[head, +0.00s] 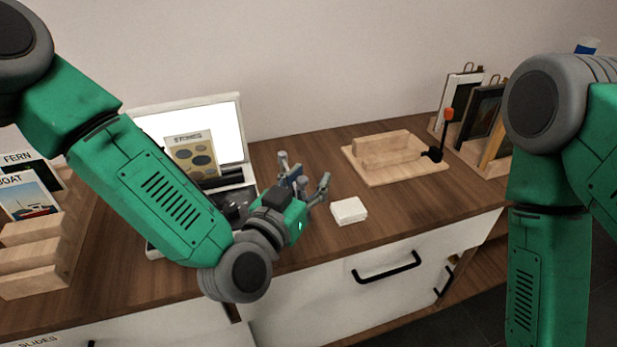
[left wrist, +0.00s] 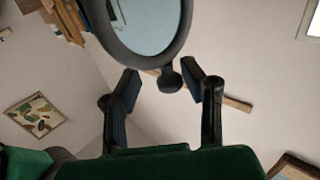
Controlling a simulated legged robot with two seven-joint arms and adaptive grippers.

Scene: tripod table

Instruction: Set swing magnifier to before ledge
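A round magnifier (left wrist: 183,38) with a thick dark rim and pale glass fills the top of the left wrist view. A small dark knob (left wrist: 170,76) hangs at its lower edge. My left gripper (left wrist: 162,80) has its fingers apart, with the knob showing between their tips; contact cannot be told. In the head view my left gripper (head: 304,176) is over the table near the light box, and I cannot make out the magnifier clearly there. A wooden block (head: 385,148), possibly the ledge, stands on a pale board (head: 400,174). My right gripper is out of view.
A bright light box (head: 223,118) with a STONES card (head: 192,154) stands behind my left forearm. A white box (head: 348,211) lies right of my left gripper. Racks hold cards left and frames right.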

